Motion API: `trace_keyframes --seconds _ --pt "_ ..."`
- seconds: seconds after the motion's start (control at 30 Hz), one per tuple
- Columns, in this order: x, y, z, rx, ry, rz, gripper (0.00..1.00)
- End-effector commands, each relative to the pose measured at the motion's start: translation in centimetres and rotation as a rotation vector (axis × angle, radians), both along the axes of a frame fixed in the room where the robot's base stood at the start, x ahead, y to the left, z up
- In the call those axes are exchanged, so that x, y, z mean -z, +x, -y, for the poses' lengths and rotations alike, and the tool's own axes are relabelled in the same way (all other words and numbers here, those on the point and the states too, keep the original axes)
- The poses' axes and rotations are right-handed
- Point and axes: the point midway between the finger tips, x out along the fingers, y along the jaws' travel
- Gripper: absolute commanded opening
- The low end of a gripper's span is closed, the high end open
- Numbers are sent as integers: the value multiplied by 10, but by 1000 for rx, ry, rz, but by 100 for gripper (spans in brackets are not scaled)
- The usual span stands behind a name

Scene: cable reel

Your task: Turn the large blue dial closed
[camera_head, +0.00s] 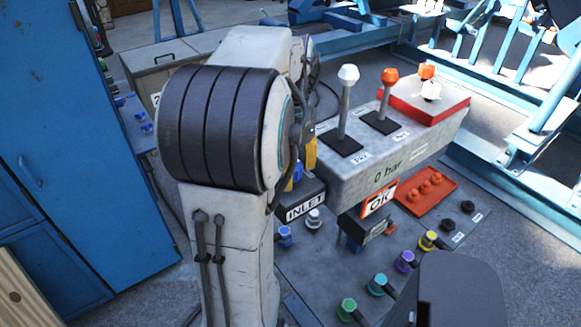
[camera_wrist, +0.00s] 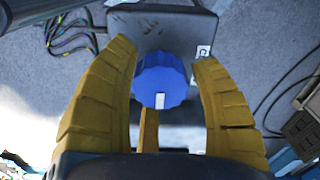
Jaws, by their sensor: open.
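The large blue dial (camera_wrist: 161,80) shows in the wrist view, round with a ridged rim, on a dark plate (camera_wrist: 150,27). A white mark on it points toward the bottom of the picture. A gap shows between the dial and the right finger; I cannot tell whether the left finger touches.
A grey control box (camera_head: 390,150) with two levers stands right of my arm. A panel with several small coloured knobs (camera_head: 380,282) lies in front. A blue cabinet (camera_head: 75,130) stands at left. Cables (camera_wrist: 70,35) lie on the floor in the wrist view.

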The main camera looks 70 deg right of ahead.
Motion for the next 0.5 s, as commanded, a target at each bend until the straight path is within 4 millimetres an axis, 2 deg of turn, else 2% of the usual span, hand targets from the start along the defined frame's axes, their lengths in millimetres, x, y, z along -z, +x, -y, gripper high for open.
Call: trace_keyframes --seconds 0.2,0.5 --pt "0 0 0 0 0 0 59" --pt "0 0 0 0 0 0 32"
